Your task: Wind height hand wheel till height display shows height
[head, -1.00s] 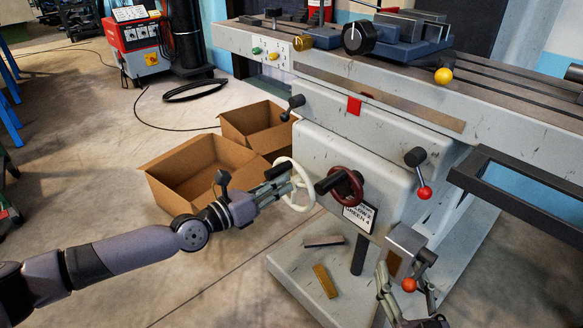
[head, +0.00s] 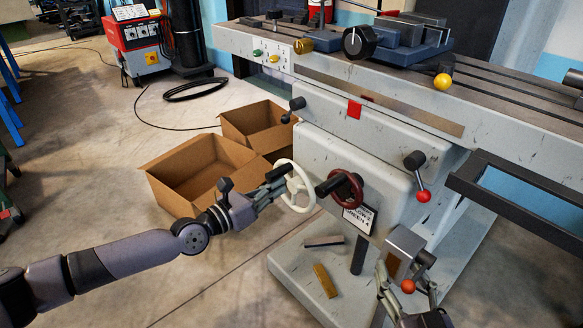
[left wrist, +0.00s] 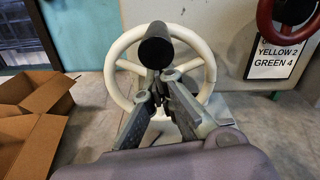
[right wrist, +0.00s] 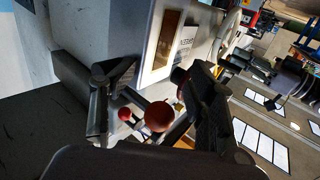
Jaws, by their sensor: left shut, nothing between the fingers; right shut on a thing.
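A white hand wheel (head: 309,205) with a black handle (head: 280,171) is on the machine's front. My left gripper (head: 277,190) is shut at the wheel's near side, close to the handle. In the left wrist view, the fingertips (left wrist: 158,75) meet just below the handle's round end (left wrist: 155,50), in front of the wheel (left wrist: 113,78); contact is unclear. A dark red hand wheel (head: 358,184) is to the right. My right gripper (head: 405,278) is shut around an orange-red ball-ended lever (head: 408,286) below a grey box (head: 405,240); the ball also shows in the right wrist view (right wrist: 159,116). I cannot make out a height reading.
A sign (head: 359,217) reads "YELLOW 2, GREEN 4" in the left wrist view. A red-knobbed lever (head: 423,196) and a dark-framed tray (head: 520,200) are at the right. Cardboard boxes (head: 165,195) stand behind my left arm. Two small bars lie on the machine's base (head: 290,270).

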